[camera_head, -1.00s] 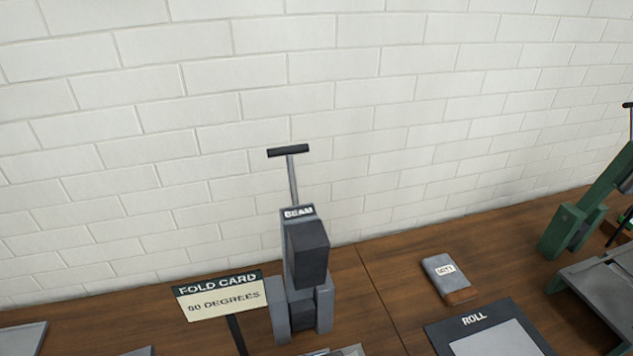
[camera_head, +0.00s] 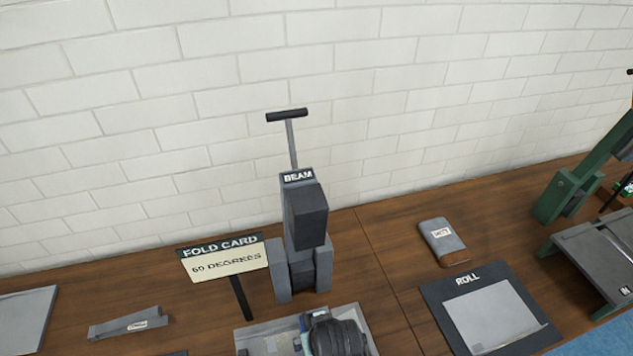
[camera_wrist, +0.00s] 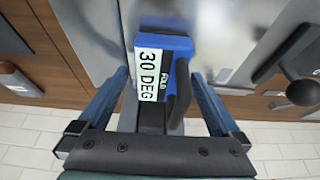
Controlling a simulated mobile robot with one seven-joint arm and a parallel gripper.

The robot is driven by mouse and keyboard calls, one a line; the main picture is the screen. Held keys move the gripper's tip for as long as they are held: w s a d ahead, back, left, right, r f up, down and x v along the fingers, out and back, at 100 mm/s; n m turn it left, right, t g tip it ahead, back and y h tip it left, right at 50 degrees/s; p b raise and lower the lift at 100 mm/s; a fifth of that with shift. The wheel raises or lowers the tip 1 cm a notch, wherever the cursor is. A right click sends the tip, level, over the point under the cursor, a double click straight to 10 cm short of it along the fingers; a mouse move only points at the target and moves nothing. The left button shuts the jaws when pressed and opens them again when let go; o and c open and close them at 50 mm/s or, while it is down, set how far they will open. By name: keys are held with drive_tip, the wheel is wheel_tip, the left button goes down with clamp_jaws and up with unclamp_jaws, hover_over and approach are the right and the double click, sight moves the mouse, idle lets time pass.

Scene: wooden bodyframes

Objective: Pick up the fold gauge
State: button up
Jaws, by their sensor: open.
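In the wrist view, a blue piece (camera_wrist: 166,52) carries a white "30 DEG" label and a partly hidden word that seems to read "FOLD". It may be the fold gauge, but its full name is not legible. My gripper (camera_wrist: 160,78) is open, with one finger on each side of this piece and a gap on both sides. Whether the piece lies at finger depth is unclear. In the head view, a dark part that looks like my gripper or wrist (camera_head: 338,338) is over a grey tray (camera_head: 245,335) at the bottom edge.
A "BEAM" device (camera_head: 305,215) stands behind the tray. A "FOLD CARD" sign (camera_head: 222,259) reads 60 degrees. A labelled grey bent piece (camera_head: 130,322) lies left. A pouch (camera_head: 442,242), a "ROLL" mat (camera_head: 440,295) and a green-legged machine (camera_head: 600,240) are right.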

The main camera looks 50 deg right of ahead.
drive_tip(key=shift+w+d+f, duration=0.15)
drive_tip(key=shift+w+f, duration=0.05)
drive_tip(key=shift+f, duration=0.35)
drive_tip(key=c, duration=1.5)
drive_tip(key=shift+c, duration=0.3)
drive_tip(key=shift+r, duration=0.1)
